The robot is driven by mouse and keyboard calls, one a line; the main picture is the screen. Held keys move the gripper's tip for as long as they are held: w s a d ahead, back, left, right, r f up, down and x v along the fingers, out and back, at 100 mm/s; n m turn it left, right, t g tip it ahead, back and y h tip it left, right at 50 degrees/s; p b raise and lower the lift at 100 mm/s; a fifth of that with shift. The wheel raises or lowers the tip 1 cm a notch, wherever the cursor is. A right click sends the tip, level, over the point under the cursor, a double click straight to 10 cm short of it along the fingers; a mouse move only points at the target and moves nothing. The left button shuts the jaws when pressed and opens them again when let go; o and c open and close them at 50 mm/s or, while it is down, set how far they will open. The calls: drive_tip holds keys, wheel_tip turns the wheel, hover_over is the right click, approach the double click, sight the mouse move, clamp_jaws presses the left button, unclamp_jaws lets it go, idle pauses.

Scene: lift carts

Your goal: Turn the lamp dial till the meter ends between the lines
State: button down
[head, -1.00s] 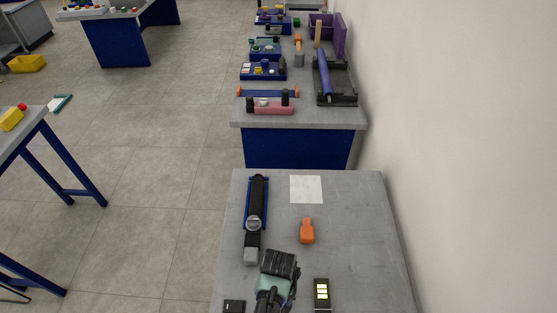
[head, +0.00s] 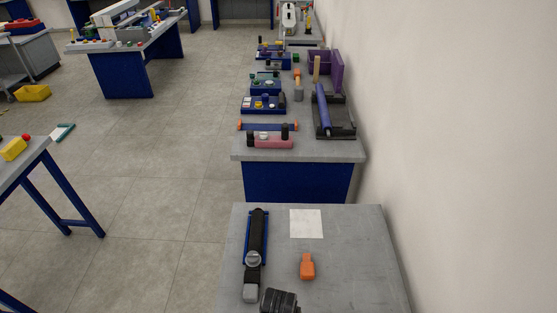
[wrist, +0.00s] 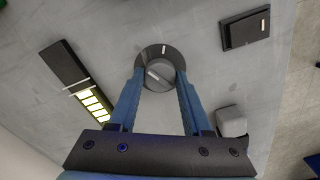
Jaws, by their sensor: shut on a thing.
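The dial (wrist: 158,74) is a round dark knob with a grey face and a light pointer mark, seen in the wrist view. My gripper (wrist: 160,80) has its two blue fingers closed on either side of it. The meter (wrist: 70,68) is a dark bar unit left of the dial; several pale yellow-green segments are lit at its lower end and its upper part is dark. I cannot clearly tell where its lines lie against the lit end. In the head view only part of my dark wrist (head: 279,301) shows, at the bottom edge; dial and meter are out of that view.
A black switch box (wrist: 245,30) lies right of the dial. A black-and-blue device (head: 256,235) with a light grey end (wrist: 232,122), an orange object (head: 307,267) and a white sheet (head: 306,223) are on the grey table (head: 350,255). A wall (head: 450,150) borders the right side.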

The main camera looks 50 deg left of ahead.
drive_tip(key=shift+c, duration=1.7)
unclamp_jaws()
wheel_tip(320, 180, up, 13)
drive_tip(key=shift+b, duration=0.4)
